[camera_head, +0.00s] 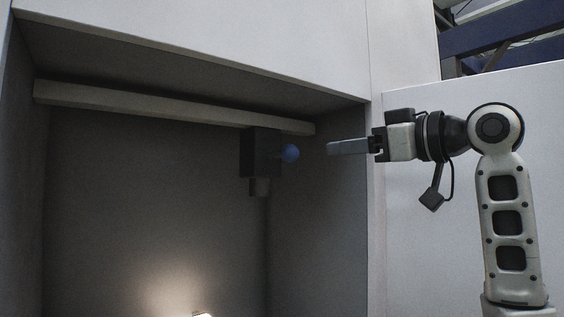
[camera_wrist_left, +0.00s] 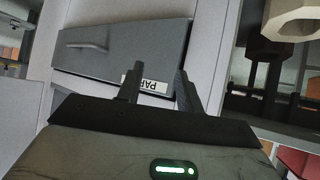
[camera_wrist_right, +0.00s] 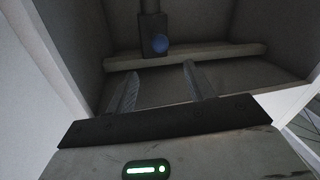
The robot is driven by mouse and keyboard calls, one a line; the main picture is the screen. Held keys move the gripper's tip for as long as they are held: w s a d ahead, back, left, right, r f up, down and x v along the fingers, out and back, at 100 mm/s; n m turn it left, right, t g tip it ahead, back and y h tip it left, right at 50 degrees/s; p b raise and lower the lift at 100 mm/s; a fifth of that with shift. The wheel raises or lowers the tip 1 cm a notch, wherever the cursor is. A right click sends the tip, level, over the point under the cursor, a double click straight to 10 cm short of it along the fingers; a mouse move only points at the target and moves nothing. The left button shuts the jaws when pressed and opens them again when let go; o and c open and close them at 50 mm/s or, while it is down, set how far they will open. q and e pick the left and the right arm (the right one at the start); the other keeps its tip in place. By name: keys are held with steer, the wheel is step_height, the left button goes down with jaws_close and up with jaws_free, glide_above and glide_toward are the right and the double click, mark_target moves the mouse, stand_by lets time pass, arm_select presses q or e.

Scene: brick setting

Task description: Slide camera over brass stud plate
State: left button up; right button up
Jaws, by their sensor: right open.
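The camera (camera_head: 262,155), a dark box with a blue round knob (camera_head: 290,153) on its right side and a short barrel (camera_head: 259,187) below, hangs from a pale rail (camera_head: 150,103) inside a recess. It also shows in the right wrist view (camera_wrist_right: 152,22), with the knob (camera_wrist_right: 160,43) facing me. My right gripper (camera_head: 330,148) is open and empty, to the right of the knob and apart from it. My left gripper (camera_wrist_left: 158,78) is open and empty, seen only in its own wrist view. I cannot make out a brass stud plate.
The recess has a right side wall (camera_head: 320,220) and a ceiling (camera_head: 190,65) close above the rail. A bright lit thing (camera_head: 203,315) is cut off at its bottom. A grey drawer front (camera_wrist_left: 120,55) with a label (camera_wrist_left: 152,86) shows beyond my left gripper.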

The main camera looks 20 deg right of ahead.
mark_target(282, 153)
steer(key=p+x, duration=0.5)
steer(key=x, duration=0.9)
steer(key=shift+w+a+r, duration=0.2)
steer(key=shift+w+a, duration=0.05)
steer(key=shift+w, duration=0.1)
steer(key=shift+w+a+f, duration=0.1)
steer(key=shift+w+a, duration=0.15)
steer(key=shift+w, duration=0.15)
arm_select(q)
steer(key=shift+a+r, duration=0.3)
steer(key=shift+r, duration=0.35)
steer(key=shift+a+r, duration=0.25)
steer(key=shift+r, duration=0.35)
steer(key=shift+s, duration=0.1)
